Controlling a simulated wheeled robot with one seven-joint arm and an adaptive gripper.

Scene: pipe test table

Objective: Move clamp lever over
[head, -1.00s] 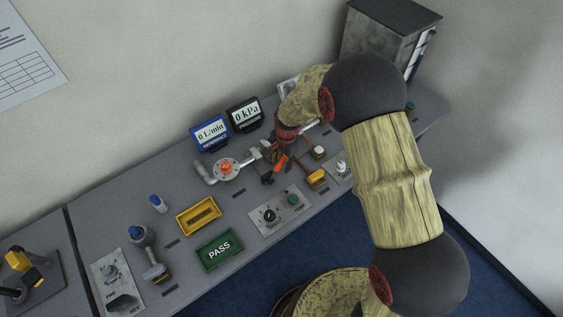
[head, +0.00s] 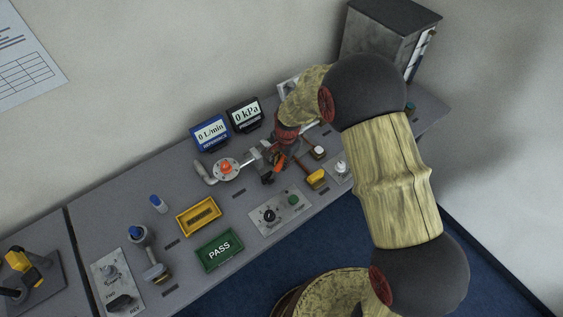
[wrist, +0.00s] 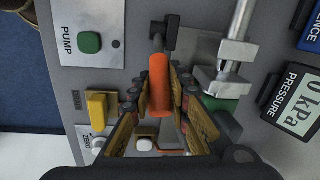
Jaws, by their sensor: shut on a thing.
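The clamp lever has an orange grip (wrist: 159,98) on a dark metal joint (wrist: 173,38), seen in the wrist view. My gripper (wrist: 162,78) is shut on the orange grip, with one tan finger pad on each side. Most of the clamp is hidden there by the gripper.
A metal pipe (wrist: 239,28) runs close beside the clamp. The pressure display (head: 245,114) and reference display (head: 211,133) stand behind. A yellow-handled part (head: 317,179) and the pump panel (head: 280,210) are near the front edge. A yellow tray (head: 199,215) lies left.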

